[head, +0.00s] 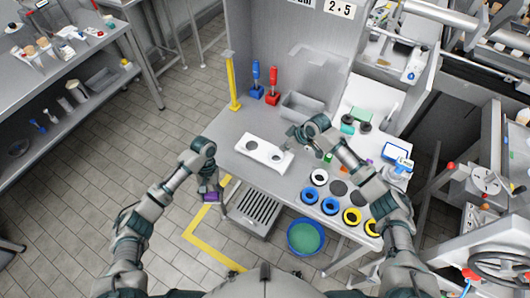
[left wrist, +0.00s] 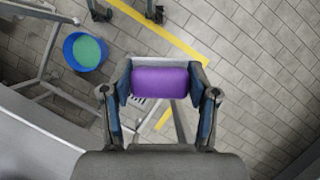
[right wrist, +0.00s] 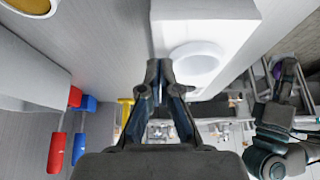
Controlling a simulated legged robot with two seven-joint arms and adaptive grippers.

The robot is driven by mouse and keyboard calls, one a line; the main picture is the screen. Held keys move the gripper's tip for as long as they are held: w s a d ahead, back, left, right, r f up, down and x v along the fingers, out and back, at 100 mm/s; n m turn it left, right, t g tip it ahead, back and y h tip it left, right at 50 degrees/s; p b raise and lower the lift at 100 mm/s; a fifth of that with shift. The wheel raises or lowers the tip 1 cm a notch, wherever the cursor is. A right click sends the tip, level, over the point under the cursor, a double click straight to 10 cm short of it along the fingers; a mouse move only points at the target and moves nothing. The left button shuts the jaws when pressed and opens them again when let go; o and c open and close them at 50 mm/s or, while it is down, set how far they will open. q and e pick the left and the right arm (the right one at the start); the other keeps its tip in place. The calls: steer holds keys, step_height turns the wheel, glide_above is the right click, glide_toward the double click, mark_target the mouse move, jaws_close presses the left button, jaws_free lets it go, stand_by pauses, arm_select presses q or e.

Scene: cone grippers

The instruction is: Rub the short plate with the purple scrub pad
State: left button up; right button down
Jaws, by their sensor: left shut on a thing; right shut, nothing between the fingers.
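The purple scrub pad (left wrist: 160,80) is clamped between the fingers of my left gripper (head: 210,190). In the head view the pad (head: 210,198) hangs in front of the table's left end, apart from the plate. My right gripper (head: 291,133) is shut and empty by the plate's right end. In the right wrist view its fingertips (right wrist: 160,72) overlap the plate's edge; I cannot tell whether they touch.
A grey bin (head: 302,106), a blue-handled tool (head: 256,78) and a red-handled tool (head: 272,84) stand at the back. Blue rings (head: 329,206) and yellow rings (head: 352,216) line the front right. A blue bucket (head: 306,237) stands below. The table's front left is clear.

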arm_select(q)
steer(key=shift+f, duration=0.1)
arm_select(e)
steer(key=shift+f, duration=0.4)
